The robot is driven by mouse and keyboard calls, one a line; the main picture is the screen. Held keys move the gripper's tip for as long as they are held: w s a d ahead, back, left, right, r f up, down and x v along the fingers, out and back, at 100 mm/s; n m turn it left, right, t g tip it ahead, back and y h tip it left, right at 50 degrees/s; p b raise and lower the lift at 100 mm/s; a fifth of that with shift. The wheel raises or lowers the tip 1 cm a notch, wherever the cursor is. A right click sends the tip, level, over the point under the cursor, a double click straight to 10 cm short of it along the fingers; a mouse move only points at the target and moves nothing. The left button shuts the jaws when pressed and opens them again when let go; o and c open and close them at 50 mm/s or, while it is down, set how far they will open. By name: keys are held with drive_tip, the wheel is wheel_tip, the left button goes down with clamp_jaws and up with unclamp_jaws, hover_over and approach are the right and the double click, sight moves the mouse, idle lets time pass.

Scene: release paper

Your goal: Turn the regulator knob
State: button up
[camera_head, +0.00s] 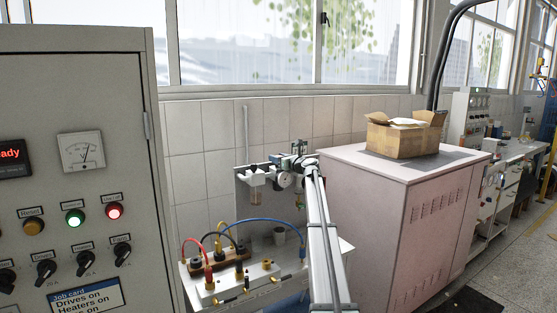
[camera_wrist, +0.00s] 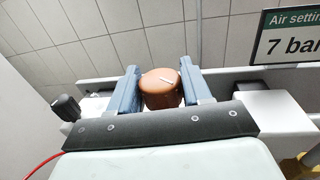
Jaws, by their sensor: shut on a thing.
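The regulator knob (camera_wrist: 161,90) is a brown-orange cylinder with a white pointer mark on top, seen in the wrist view. In the head view, my arm reaches to the back panel (camera_head: 244,190), beside a round gauge (camera_head: 285,180) and a clear filter bowl (camera_head: 257,179). The knob cannot be made out there.
A sign (camera_wrist: 292,38) reading "Air setting" and "7 bar" stands at the right in the wrist view. A bench with coloured cables (camera_head: 208,270) lies in front of the panel. A control cabinet (camera_head: 85,130) stands left, a pink cabinet (camera_head: 385,220) right, with a cardboard box (camera_head: 402,142).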

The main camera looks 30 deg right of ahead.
drive_tip(key=shift+m+h, duration=0.7)
drive_tip(key=shift+h, duration=0.4)
drive_tip(key=o, duration=0.9)
drive_tip(key=shift+o, duration=0.2)
drive_tip(key=shift+s, duration=0.1)
drive_tip(key=s, duration=1.3)
drive_tip(key=shift+s+d, duration=0.15)
drive_tip(key=shift+s, duration=0.15)
